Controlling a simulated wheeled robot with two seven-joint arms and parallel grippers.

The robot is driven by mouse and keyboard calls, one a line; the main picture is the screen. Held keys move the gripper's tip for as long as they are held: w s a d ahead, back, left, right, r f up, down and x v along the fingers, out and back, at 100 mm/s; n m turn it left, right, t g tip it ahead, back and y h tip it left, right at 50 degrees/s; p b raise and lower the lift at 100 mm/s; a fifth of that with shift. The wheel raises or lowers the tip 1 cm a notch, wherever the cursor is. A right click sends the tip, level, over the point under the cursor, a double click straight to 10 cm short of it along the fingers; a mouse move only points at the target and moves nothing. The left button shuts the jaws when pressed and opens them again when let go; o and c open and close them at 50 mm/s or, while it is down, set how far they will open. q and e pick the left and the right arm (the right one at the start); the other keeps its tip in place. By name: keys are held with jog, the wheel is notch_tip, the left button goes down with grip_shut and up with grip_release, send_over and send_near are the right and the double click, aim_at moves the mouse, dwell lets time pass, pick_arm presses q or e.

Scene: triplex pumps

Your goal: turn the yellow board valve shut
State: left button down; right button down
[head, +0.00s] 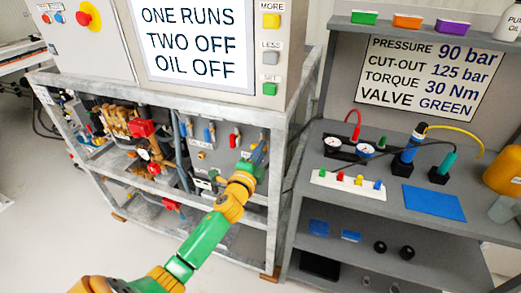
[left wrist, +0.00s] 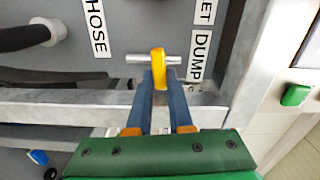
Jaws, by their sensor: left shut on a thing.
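In the left wrist view the yellow valve handle (left wrist: 158,62) sits across a short silver pipe (left wrist: 138,59) on the grey board, near the DUMP label (left wrist: 200,54). In that picture it looks crosswise to the pipe, but it points partly toward the camera, so its exact angle is unclear. My left gripper (left wrist: 160,85) has its two blue fingers shut on the handle, one on each side. In the head view my left gripper (head: 259,154) is at the right end of the valve board and hides the yellow valve. My right gripper is not in view.
The metal frame's bar (left wrist: 90,115) crosses close below the fingers. The frame's corner post (head: 275,190) stands just right of my gripper. Blue (head: 209,135) and red (head: 233,140) valve handles are to its left. A grey bench (head: 400,200) with gauges stands at right.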

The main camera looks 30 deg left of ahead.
pick_arm(q)
jog(key=shift+f+m, duration=0.1)
jog(key=shift+m, duration=0.5)
jog(key=c, duration=0.8)
grip_release()
jog(key=v, duration=0.7)
jog(key=shift+s, duration=0.1)
